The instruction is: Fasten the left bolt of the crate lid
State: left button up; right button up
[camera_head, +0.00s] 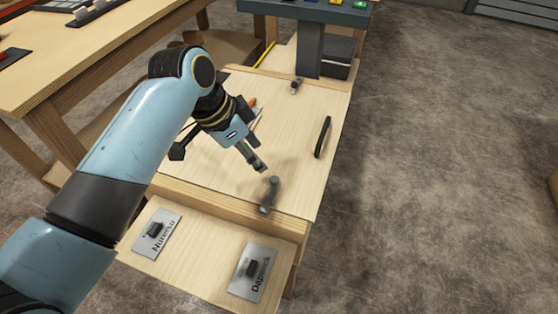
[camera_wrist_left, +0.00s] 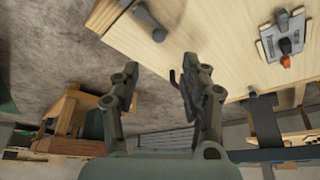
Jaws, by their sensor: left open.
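The pale wooden lid (camera_head: 215,170) fills the middle of the head view. A grey post-like bolt (camera_head: 270,193) stands at its near edge; it also shows near the top of the left wrist view (camera_wrist_left: 150,22). A similar grey piece (camera_head: 296,85) stands at the far edge. I cannot tell which is the left bolt. A grey plate with a dark knob and an orange-tipped part (camera_wrist_left: 285,38) is on the lid, mostly hidden behind my arm in the head view. My left gripper (camera_head: 260,164) is open and empty above the lid, just beyond the near bolt. My right gripper is not in view.
A dark handle (camera_head: 322,137) lies along the lid's right side. Two labelled plates with black knobs (camera_head: 158,230) (camera_head: 252,268) sit on the lower front panel. A grey console (camera_head: 308,45) stands behind. A workbench (camera_head: 70,75) is at the left; open floor is right.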

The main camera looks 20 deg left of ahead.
pick_arm(q)
jog(key=b, duration=0.1)
send_over(274, 179)
jog(key=s+a, duration=0.2)
notch_tip(274, 179, down, 5)
jog(key=shift+d+f, duration=0.1)
jog(key=shift+d, duration=0.05)
jog(key=b+x, duration=0.1)
jog(key=x, duration=0.3)
jog(key=shift+w, duration=0.15)
jog(key=shift+w+d+f, duration=0.1)
jog(key=shift+w+f, duration=0.05)
jog(key=shift+f, duration=0.25)
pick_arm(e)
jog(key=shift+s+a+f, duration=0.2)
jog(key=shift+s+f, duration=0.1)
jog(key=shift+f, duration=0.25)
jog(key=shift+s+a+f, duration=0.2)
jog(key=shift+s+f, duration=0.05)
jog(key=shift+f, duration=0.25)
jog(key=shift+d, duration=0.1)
pick_arm(q)
grip_shut()
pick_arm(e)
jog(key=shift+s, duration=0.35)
